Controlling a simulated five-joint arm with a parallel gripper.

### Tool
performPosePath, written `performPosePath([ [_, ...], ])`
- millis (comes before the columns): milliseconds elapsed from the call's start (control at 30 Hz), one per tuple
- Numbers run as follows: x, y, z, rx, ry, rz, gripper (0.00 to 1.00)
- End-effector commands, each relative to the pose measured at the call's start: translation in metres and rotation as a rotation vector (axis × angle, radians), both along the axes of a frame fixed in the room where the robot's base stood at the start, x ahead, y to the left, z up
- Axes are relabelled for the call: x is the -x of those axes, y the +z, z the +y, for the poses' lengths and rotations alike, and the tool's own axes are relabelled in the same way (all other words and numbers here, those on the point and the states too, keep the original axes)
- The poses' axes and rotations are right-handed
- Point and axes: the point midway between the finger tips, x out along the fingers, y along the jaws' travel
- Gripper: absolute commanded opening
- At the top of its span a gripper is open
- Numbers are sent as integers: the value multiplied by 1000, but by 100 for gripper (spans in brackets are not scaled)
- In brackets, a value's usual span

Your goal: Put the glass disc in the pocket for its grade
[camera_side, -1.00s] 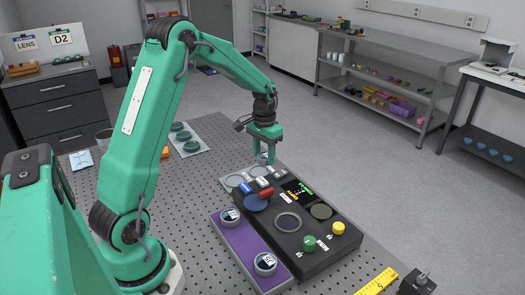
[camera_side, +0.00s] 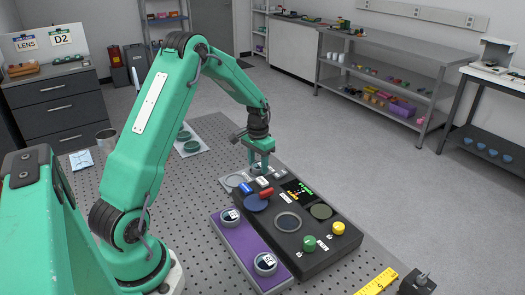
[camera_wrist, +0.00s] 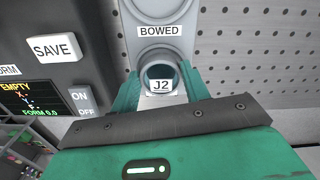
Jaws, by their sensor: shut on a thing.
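My gripper (camera_wrist: 160,88) is shut on the glass disc (camera_wrist: 160,72), which bears a J2 label. In the wrist view the disc lies over a round pocket of the grey plate (camera_wrist: 127,28), below the BOWED label (camera_wrist: 160,31). Another round pocket (camera_wrist: 160,9) shows above that label. I cannot tell whether the disc rests in the pocket or hangs just above it. In the side view my gripper (camera_side: 262,164) is low at the plate's far end, and the disc is too small to make out. A nearer pocket (camera_side: 233,180) looks empty.
The black instrument (camera_side: 325,255) stands beside the plate, with a screen (camera_side: 299,191) reading EMPTY and green (camera_side: 309,243) and yellow (camera_side: 338,228) knobs. A purple tray (camera_side: 243,240) holds two labelled discs. A tape measure (camera_side: 377,283) lies at the front right.

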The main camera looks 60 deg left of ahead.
Motion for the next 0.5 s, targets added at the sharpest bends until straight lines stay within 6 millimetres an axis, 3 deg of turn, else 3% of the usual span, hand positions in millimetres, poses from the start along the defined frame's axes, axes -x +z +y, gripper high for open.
performPosePath([
  [467,0,-6,0,0,0,-1,22],
  [500,0,-6,0,0,0,-1,54],
])
